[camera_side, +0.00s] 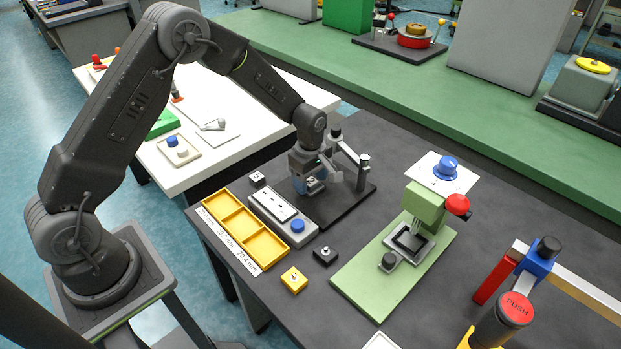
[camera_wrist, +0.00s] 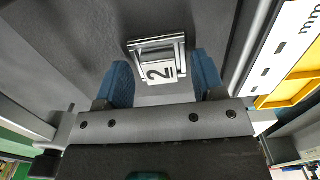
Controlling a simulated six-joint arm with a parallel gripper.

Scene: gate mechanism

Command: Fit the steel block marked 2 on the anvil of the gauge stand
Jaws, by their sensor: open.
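The steel block marked 2 (camera_wrist: 160,70) shows in the wrist view between the two blue fingers of my gripper (camera_wrist: 164,78). Its number faces the camera, and a shiny metal edge shows along its far side. My gripper is open around it, with no clear grip on either side. In the side view, my gripper (camera_side: 312,184) is low over the dark base of the gauge stand (camera_side: 330,205), left of the upright post (camera_side: 363,172). The gripper hides most of the block and the anvil there; I cannot tell how the block sits on the anvil.
A yellow tray with three compartments (camera_side: 262,246) and a grey box with a blue button (camera_side: 297,226) stand left of the gauge stand. A green press (camera_side: 425,207) stands to the right. Small black (camera_side: 326,255) and yellow (camera_side: 294,280) switch boxes are in front.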

